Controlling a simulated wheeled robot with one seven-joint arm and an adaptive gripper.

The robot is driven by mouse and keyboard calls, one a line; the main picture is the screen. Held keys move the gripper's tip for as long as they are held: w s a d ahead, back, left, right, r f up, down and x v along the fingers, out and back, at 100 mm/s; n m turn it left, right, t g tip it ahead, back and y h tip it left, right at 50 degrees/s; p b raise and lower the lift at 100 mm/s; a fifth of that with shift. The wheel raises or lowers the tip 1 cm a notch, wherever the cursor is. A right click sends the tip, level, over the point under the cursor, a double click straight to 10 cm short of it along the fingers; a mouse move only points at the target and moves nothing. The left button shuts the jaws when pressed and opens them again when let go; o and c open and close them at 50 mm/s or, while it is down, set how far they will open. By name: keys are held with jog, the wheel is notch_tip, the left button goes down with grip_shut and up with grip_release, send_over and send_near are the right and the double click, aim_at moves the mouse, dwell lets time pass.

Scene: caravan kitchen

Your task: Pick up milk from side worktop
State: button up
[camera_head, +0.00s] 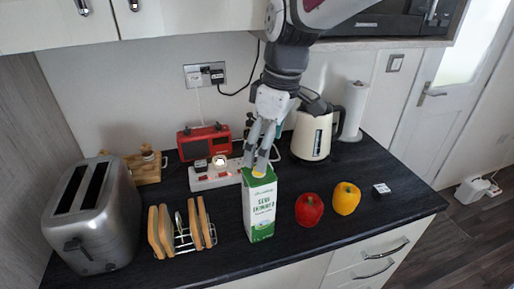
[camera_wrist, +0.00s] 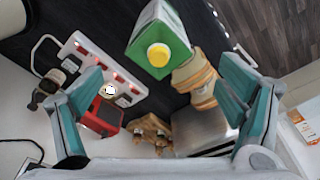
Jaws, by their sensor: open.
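The milk (camera_head: 260,210) is a tall white and green carton with a yellow cap, upright on the dark side worktop (camera_head: 345,232). In the wrist view the milk (camera_wrist: 160,45) shows from above at the top of the picture, its yellow cap facing the camera. My gripper (camera_head: 258,155) points down at the carton's top and overlaps it in the head view. In the wrist view my gripper (camera_wrist: 160,85) has its two fingers wide apart with nothing between them. The carton lies toward the picture's top, ahead of the fingers; I cannot tell the exact gap.
A toast rack (camera_head: 180,238) and a steel toaster (camera_head: 95,215) stand left of the milk. A red pepper (camera_head: 309,210) and a yellow pepper (camera_head: 346,198) lie right. A power strip (camera_head: 205,180), red radio (camera_head: 195,143) and cream kettle (camera_head: 312,137) stand behind.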

aim_at(260, 175)
jog(key=f, duration=0.3)
jog(key=a+f, duration=0.1)
jog(key=f, duration=0.4)
jog(key=shift+w+a+f+p, duration=0.2)
jog(key=shift+w+f+p, duration=0.05)
jog(key=shift+f+p, duration=0.1)
jog(key=shift+w+a+f+p, duration=0.1)
jog(key=shift+a+f+p, duration=0.1)
jog(key=shift+f, duration=0.6)
jog(key=shift+w+a+f+p, duration=0.1)
jog(key=shift+f+p, duration=0.05)
jog(key=shift+f, duration=0.65)
jog(key=shift+w+a+f+p, duration=0.1)
jog(key=shift+f+p, duration=0.1)
jog(key=shift+f, duration=0.6)
jog(key=c, duration=1.7)
jog(key=shift+r, duration=0.1)
jog(key=c, duration=0.3)
jog(key=shift+w, duration=0.1)
